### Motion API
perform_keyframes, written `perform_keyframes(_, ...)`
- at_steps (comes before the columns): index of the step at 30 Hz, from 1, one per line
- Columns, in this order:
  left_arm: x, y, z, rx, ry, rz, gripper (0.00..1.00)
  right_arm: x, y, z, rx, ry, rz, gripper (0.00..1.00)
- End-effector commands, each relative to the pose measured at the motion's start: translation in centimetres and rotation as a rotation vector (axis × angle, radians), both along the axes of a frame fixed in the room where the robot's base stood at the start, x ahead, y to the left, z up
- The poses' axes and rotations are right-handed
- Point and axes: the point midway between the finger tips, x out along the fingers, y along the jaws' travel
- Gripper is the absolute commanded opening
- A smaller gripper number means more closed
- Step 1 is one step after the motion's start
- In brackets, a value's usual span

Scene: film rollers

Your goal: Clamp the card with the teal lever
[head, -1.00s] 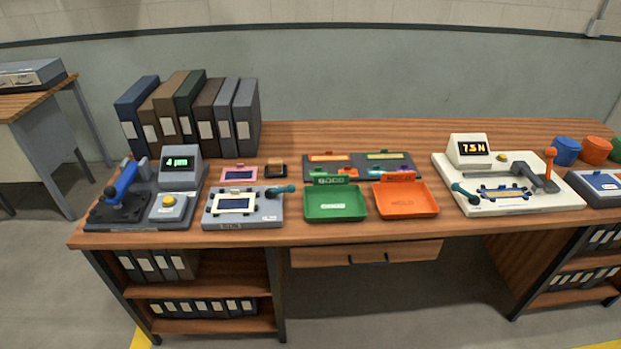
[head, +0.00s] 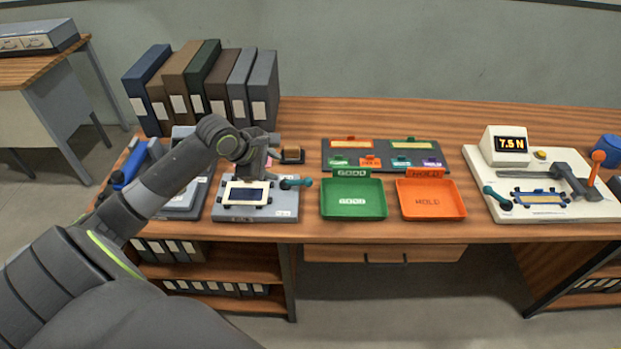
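A card (head: 246,194) with a dark panel and pale border lies in the grey fixture (head: 275,211) at the left of the bench. The teal lever (head: 298,183) sticks out to the right from that fixture's upper right corner. My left gripper (head: 250,176) hangs above the fixture's back edge, fingers down, left of the teal lever and apart from it. Its fingers are too small and dark to tell whether they are open. My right gripper is not in view. Another teal lever (head: 497,198) is on the white 7.5 N tester (head: 555,214) at the right.
A green GOOD tray (head: 353,211) and an orange HOLD tray (head: 431,212) stand right of the fixture. A dark board (head: 383,168) lies behind them. Binders (head: 205,85) stand behind my arm, which partly hides the left gauge (head: 183,135). Wood between the HOLD tray and tester is clear.

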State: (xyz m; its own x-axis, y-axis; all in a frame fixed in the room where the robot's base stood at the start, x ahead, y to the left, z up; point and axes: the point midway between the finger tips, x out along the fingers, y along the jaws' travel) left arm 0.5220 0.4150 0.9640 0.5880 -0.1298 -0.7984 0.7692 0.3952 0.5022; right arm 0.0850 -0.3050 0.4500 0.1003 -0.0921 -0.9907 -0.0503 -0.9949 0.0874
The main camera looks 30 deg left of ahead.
Motion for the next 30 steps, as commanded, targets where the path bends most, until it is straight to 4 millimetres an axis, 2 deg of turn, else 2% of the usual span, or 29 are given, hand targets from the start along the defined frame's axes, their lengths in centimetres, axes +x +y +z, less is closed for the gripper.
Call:
perform_keyframes(5,1.3,-0.4,-1.9,-0.006,0.0,0.001,0.39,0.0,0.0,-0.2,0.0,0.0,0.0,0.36)
perform_keyframes(21,7.3,-1.7,-10.1,-0.002,0.001,0.001,0.39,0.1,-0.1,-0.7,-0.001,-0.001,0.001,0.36)
perform_keyframes(30,9.5,-2.1,-13.0,0.001,0.0,-0.001,0.39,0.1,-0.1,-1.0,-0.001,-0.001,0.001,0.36)
